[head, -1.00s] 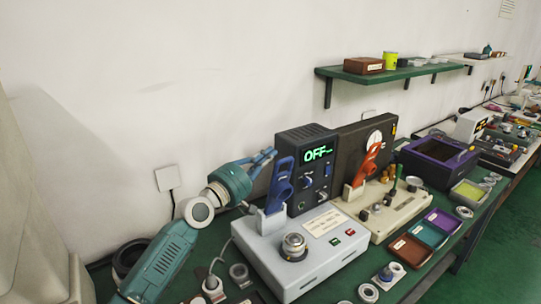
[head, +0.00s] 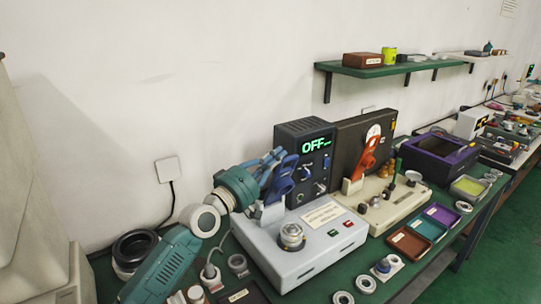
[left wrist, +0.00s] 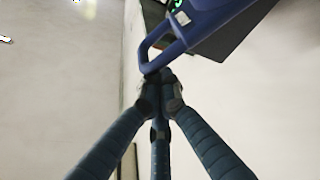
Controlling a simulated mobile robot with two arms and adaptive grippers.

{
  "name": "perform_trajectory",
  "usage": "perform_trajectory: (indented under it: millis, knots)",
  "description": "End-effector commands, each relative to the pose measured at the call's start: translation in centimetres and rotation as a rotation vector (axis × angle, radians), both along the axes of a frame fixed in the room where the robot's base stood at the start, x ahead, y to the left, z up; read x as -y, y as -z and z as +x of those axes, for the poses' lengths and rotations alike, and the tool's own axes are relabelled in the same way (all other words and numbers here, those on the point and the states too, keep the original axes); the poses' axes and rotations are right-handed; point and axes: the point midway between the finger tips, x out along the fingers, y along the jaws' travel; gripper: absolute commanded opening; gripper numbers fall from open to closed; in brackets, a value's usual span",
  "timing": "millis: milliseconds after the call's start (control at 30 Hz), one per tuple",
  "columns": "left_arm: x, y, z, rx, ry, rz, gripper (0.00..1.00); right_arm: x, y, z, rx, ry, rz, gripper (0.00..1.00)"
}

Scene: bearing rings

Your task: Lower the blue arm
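The blue arm (head: 281,181) stands raised, leaning slightly, on the light grey box (head: 322,238). My left gripper (head: 276,157) comes in from the left, its blue fingers beside the upper part of the blue arm. In the left wrist view, the fingertips (left wrist: 161,77) are drawn together at the end of the blue arm's open loop (left wrist: 160,48). The tips overlap the loop's edge in the picture; I cannot tell whether they touch or only meet in front of it. My right gripper is not in view.
A dark control unit reading "OFF" (head: 309,140) stands behind the grey box. A red-orange lever (head: 367,158) is on the cream box (head: 388,207) to the right. A round metal knob (head: 291,236) sits on the grey box's front. Small trays (head: 409,243) and rings lie at the right.

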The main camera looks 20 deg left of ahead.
Motion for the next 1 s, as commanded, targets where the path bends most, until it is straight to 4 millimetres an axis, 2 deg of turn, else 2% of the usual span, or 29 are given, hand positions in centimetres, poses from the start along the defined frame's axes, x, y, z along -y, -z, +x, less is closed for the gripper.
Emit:
perform_trajectory:
  millis: [33, 167, 333, 467, 533, 800, 1000]
  knots:
    - [0.8, 1.0, -0.6, 0.019, 0.004, 0.033, 0.0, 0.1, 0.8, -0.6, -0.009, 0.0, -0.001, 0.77]
    - [2.8, 1.9, -2.1, 0.056, 0.004, 0.075, 0.0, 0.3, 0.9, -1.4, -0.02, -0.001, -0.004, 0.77]
    - [5.1, 3.6, -3.9, 0.053, 0.003, 0.075, 0.0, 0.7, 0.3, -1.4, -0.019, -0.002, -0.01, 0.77]
    - [6.7, 5.7, -5.2, 0.054, 0.003, 0.074, 0.0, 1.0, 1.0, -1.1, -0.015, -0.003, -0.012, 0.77]
    - [7.5, 7.1, -5.8, 0.054, 0.002, 0.074, 0.0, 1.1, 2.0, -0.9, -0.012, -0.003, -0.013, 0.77]
    - [9.4, 12.2, -7.4, 0.218, 0.001, 0.291, 0.0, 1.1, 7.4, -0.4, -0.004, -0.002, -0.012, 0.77]
    - [10.4, 15.0, -8.1, 0.221, 0.0, 0.291, 0.0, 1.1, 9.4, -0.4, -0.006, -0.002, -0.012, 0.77]
